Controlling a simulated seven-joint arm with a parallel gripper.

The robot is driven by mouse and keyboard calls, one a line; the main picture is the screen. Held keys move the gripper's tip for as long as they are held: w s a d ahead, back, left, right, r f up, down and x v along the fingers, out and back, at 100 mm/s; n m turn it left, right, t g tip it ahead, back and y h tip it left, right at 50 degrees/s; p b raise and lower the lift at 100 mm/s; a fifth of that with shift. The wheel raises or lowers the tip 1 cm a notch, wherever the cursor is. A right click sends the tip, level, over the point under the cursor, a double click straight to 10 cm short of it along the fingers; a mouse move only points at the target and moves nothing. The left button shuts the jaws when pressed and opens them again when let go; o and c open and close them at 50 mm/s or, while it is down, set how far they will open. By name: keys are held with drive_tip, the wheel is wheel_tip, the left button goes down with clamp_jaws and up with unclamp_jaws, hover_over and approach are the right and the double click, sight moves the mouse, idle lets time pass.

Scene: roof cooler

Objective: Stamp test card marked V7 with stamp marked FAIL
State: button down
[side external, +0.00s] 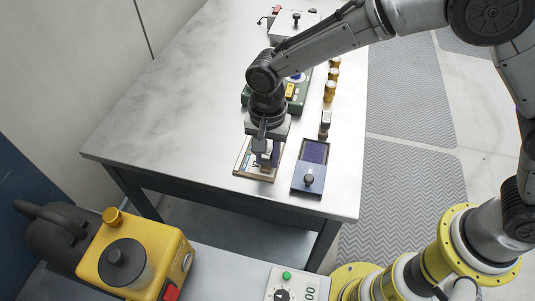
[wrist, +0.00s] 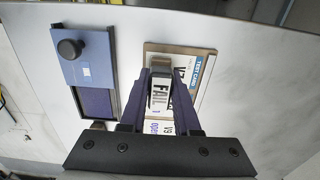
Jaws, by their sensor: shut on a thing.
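My gripper (wrist: 158,80) is shut on the stamp marked FAIL (wrist: 157,99), whose label shows between the fingers in the wrist view. The test card marked V7 (wrist: 186,66) lies in a wooden-edged holder (wrist: 150,46), partly covered by the stamp and fingers. In the side external view my gripper (side external: 263,158) is over the holder (side external: 241,171) near the table's front edge. I cannot tell whether the stamp touches the card. Part of another card (wrist: 158,128), seemingly marked V9, shows below the stamp in the wrist view.
A blue ink pad (side external: 314,152) stands right of the holder, its knobbed lid slid back and dark pad exposed. Another stamp (side external: 325,121) and several amber jars (side external: 330,91) line the right edge. A green device (side external: 300,95) stands behind. The table's left is clear.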

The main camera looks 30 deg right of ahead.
drive_tip(key=shift+r, duration=3.45)
drive_tip(key=w+d+r+n, duration=0.1)
drive_tip(key=w+d, duration=0.3)
drive_tip(key=d, duration=1)
drive_tip(key=w+d+r+n, duration=0.1)
drive_tip(key=w+d, duration=0.2)
drive_tip(key=d, duration=1.1)
drive_tip(key=f+n, duration=0.2)
drive_tip(key=s+f+n, duration=0.1)
drive_tip(key=f+n, duration=0.1)
drive_tip(key=f, duration=0.1)
drive_tip(key=s+f+n, duration=0.1)
drive_tip(key=f+n, duration=0.2)
drive_tip(key=shift+a, duration=0.15)
